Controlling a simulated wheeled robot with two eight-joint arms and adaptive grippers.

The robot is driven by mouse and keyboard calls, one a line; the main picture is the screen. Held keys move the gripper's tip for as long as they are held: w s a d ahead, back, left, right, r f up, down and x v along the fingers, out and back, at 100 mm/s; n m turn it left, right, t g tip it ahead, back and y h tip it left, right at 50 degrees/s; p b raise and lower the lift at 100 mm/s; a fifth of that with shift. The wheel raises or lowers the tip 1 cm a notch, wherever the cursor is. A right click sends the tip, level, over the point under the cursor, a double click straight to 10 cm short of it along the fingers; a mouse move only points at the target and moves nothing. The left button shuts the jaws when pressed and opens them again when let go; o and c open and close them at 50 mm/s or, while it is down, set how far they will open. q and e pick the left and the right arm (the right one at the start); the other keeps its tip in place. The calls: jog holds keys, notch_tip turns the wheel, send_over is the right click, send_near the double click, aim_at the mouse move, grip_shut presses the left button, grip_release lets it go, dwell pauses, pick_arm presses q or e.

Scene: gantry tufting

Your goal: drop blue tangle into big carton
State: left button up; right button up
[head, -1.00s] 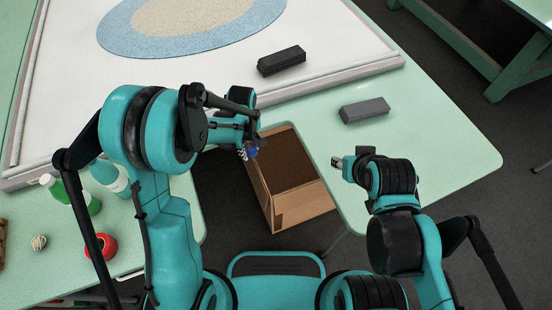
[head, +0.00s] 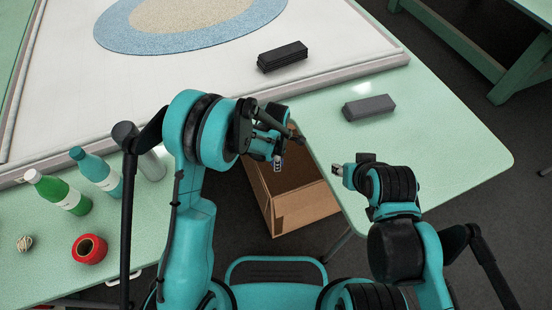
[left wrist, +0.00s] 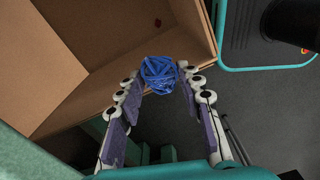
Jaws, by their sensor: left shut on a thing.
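The blue tangle (left wrist: 158,73) is an open ball of blue strands, held between the fingertips of my left gripper in the left wrist view. In the head view my left gripper (head: 277,165) hangs over the left part of the big carton, and the tangle is mostly hidden by it. The big carton (head: 306,207) is brown, open-topped, and stands low beside the table edge. Its wall and inside also fill the upper left of the left wrist view (left wrist: 100,30). My right gripper (head: 337,169) is right of the carton's opening, too small to tell its opening.
A grey block (head: 368,108) lies on the right green table; a black block (head: 282,56) lies on the white framed panel (head: 215,75). Green (head: 57,192), teal (head: 97,173) and grey bottles, a red spool (head: 89,249) and a twine ball (head: 24,243) are at left.

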pick_arm(q)
notch_tip(320, 180, down, 3)
jog(key=shift+f+b, duration=0.2)
jog(key=shift+b, duration=0.65)
jog(key=o, duration=0.8)
notch_tip(320, 180, up, 12)
jog(key=shift+r, duration=0.1)
